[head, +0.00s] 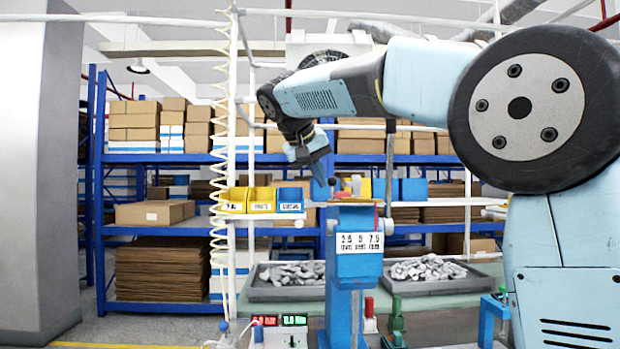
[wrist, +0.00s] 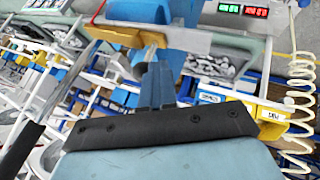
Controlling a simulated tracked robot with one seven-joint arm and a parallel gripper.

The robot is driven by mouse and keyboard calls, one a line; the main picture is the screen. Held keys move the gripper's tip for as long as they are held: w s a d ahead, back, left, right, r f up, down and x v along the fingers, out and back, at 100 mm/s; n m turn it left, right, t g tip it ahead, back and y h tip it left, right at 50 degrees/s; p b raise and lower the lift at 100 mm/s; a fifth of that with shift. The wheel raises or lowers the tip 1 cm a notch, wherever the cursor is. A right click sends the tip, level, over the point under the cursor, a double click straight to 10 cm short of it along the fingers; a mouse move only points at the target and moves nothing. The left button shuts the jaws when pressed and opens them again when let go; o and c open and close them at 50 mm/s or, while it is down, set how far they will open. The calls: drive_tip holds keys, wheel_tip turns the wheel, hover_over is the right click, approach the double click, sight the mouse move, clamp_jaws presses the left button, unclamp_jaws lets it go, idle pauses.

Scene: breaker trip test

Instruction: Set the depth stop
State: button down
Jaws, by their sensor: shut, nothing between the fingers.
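A blue post (head: 358,266) stands at the bench with a white label marked 2.5, 5 and 7.5 (head: 360,243) on its front. On its top is an orange-red plate with a small dark knob-like piece (head: 337,187). I cannot tell which part is the depth stop or where it is set. My gripper (head: 322,176) is above and slightly left of the post's top, pointing down, apparently apart from it. In the wrist view my gripper (wrist: 155,84) has its fingers together and empty, below a brown-orange piece (wrist: 130,35).
Yellow and blue labelled bins (head: 261,200) sit behind the post. Grey trays of metal parts (head: 430,270) flank it. Red and green displays (head: 294,320) stand at front left. A coiled yellow hose (head: 222,190) hangs at left. Blue shelves with boxes (head: 160,235) stand behind.

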drive_tip(key=shift+s+a+f, duration=0.1)
drive_tip(key=shift+a, duration=0.2)
drive_tip(key=s+a+r, duration=0.5)
drive_tip(key=a+r, duration=0.2)
drive_tip(key=shift+s, duration=0.4)
drive_tip(key=s+d+f+n+g+y, duration=0.1)
drive_tip(key=s+d+f, duration=0.4)
drive_tip(key=d, duration=0.4)
drive_tip(key=s+d+f+y, duration=0.1)
drive_tip(key=s+d+f, duration=0.3)
drive_tip(key=d+f, duration=0.45)
drive_tip(key=s+d+f+m+y, duration=0.1)
drive_tip(key=s+d+f, duration=0.3)
drive_tip(key=s+f, duration=0.4)
drive_tip(key=s+d+f+m+y, duration=0.1)
drive_tip(key=s+d+f, duration=0.4)
drive_tip(key=f, duration=0.8)
drive_tip(key=s, duration=0.3)
drive_tip(key=shift+d+y, duration=0.15)
drive_tip(key=shift+y, duration=0.25)
